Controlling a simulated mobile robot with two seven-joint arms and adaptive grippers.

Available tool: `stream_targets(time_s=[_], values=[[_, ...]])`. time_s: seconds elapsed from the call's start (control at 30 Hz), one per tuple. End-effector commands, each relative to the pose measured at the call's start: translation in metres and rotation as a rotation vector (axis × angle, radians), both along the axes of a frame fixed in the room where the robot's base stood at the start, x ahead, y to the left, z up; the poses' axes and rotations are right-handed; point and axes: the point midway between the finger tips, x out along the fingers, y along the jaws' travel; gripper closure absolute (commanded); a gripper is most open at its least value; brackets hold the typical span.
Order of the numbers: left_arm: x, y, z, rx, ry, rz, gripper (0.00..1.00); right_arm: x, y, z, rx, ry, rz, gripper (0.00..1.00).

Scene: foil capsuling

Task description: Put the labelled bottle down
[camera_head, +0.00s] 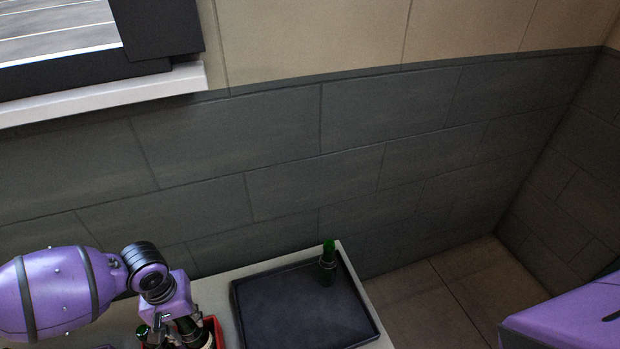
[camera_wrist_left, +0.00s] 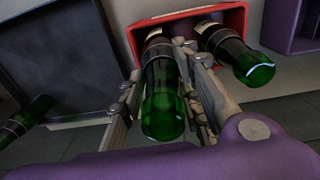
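The labelled bottle (camera_wrist_left: 163,112) is dark with a green foil top and a pale label. In the left wrist view its top points toward the camera and its lower part reaches into the red crate (camera_wrist_left: 134,38). My left gripper (camera_wrist_left: 165,75) has a finger on each side of it and looks shut on it. In the head view my left gripper (camera_head: 190,332) is at the bottom edge, over the red crate (camera_head: 218,330), and largely hides the bottle. Whether its base touches the crate floor is hidden. My right gripper is out of view.
Another green-topped bottle (camera_wrist_left: 240,58) leans beside the held one at the crate. A dark tray (camera_head: 270,315) lies right of the crate, with one green-topped bottle (camera_head: 328,265) upright in its far right corner. The rest of the tray looks empty. A tiled wall stands behind.

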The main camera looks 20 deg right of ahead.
Motion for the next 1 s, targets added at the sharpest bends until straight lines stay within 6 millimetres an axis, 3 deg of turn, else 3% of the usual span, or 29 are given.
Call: stream_targets(time_s=[0.1, 0.47, 1.0], values=[[0.0, 0.0, 0.0, 0.001, 0.001, 0.0, 0.52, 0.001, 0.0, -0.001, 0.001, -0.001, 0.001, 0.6], [0.0, 0.001, 0.004, 0.001, 0.0, 0.0, 0.52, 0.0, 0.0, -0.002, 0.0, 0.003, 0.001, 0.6], [0.001, 0.002, 0.106, 0.0, -0.003, -0.001, 0.52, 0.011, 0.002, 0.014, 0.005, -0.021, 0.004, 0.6]])
